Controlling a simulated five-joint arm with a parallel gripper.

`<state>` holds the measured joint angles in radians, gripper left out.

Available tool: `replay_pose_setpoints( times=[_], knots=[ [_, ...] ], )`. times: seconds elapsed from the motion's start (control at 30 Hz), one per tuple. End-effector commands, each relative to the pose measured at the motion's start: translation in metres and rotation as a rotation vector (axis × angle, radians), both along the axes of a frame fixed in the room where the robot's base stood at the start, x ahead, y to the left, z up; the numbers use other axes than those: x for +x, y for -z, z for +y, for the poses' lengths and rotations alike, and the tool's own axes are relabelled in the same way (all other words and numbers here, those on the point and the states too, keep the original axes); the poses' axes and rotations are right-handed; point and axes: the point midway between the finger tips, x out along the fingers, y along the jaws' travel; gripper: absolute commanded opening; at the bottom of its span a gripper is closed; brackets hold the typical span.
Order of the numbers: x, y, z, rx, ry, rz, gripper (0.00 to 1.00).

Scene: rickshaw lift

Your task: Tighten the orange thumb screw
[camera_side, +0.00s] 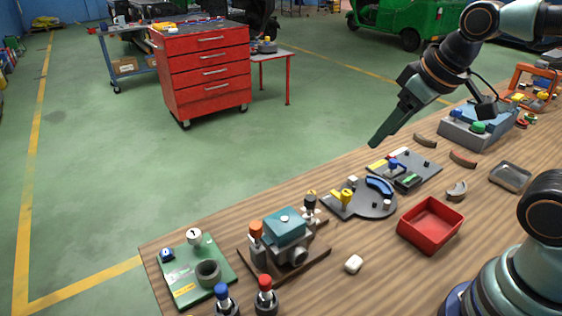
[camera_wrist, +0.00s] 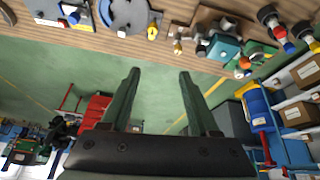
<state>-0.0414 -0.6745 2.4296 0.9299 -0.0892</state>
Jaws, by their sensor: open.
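The orange thumb screw (camera_side: 256,229) stands upright on the left side of a fixture with a teal block (camera_side: 286,224), near the front left of the bench. In the wrist view the orange screw (camera_wrist: 245,62) shows at the upper right, beside the teal block (camera_wrist: 225,47). My gripper (camera_side: 375,143) is held high beyond the bench's far edge, well to the right of the screw and apart from it. In the wrist view my gripper (camera_wrist: 158,74) has its two fingers spread with nothing between them. The screw's thread is hidden.
A green plate (camera_side: 205,268) lies left of the fixture. Blue-topped (camera_side: 221,292) and red-topped (camera_side: 265,283) pieces stand in front. A grey plate (camera_side: 365,203) with a yellow part and a red tray (camera_side: 430,222) lie to the right. A white block (camera_side: 353,264) lies on open bench.

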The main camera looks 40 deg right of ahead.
Motion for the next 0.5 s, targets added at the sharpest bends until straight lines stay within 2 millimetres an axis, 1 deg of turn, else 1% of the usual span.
replay_pose_setpoints(
  times=[0.1,0.23,0.37,0.5],
  knots=[
    [0.018,-0.008,0.026,-0.068,-0.220,0.061,0.61],
    [0.038,-0.014,0.062,-0.152,-0.511,0.129,0.61],
    [0.055,-0.013,0.103,-0.228,-0.803,0.191,0.61],
    [0.068,-0.005,0.150,-0.302,-1.121,0.247,0.61]
  ],
)
